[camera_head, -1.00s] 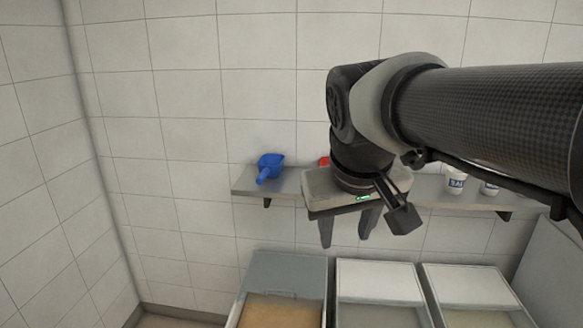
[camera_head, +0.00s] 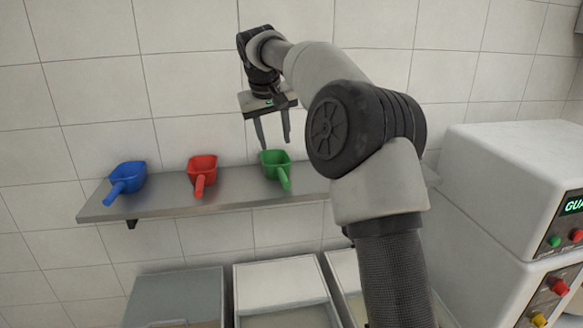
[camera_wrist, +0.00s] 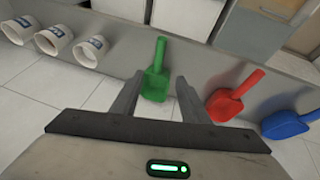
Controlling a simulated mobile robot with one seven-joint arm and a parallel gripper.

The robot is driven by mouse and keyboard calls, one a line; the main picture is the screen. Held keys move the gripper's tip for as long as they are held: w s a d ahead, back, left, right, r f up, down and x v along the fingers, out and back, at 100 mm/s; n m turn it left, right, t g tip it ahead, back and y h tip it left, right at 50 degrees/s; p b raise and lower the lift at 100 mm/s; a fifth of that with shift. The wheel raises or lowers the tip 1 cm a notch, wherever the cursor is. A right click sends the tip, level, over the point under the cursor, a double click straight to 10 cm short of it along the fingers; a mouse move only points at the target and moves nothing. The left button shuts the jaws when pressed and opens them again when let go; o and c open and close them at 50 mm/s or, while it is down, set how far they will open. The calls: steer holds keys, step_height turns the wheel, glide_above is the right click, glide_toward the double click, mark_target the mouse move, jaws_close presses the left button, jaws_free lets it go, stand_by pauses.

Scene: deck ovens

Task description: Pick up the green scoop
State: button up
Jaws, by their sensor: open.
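The green scoop (camera_head: 274,160) lies on the wall shelf, its handle pointing toward the front edge. My gripper (camera_head: 274,146) is open and empty, just above the scoop's bowl in the head view. In the wrist view the green scoop (camera_wrist: 155,82) shows between and beyond the two fingers of my gripper (camera_wrist: 158,82), its handle pointing away. I cannot tell whether the fingers touch it.
A red scoop (camera_head: 202,170) and a blue scoop (camera_head: 128,178) lie left of it on the metal shelf (camera_head: 160,206). White labelled containers (camera_wrist: 54,38) stand on the shelf's other side. Bins (camera_head: 280,275) are below; a white oven (camera_head: 520,190) stands at right.

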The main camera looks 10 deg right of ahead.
mark_target(282, 174)
steer(key=x, duration=1.2)
steer(key=shift+d, duration=0.1)
steer(key=shift+x, duration=2.75)
steer(key=shift+s+d, duration=0.1)
jaws_close()
steer(key=shift+r, duration=0.1)
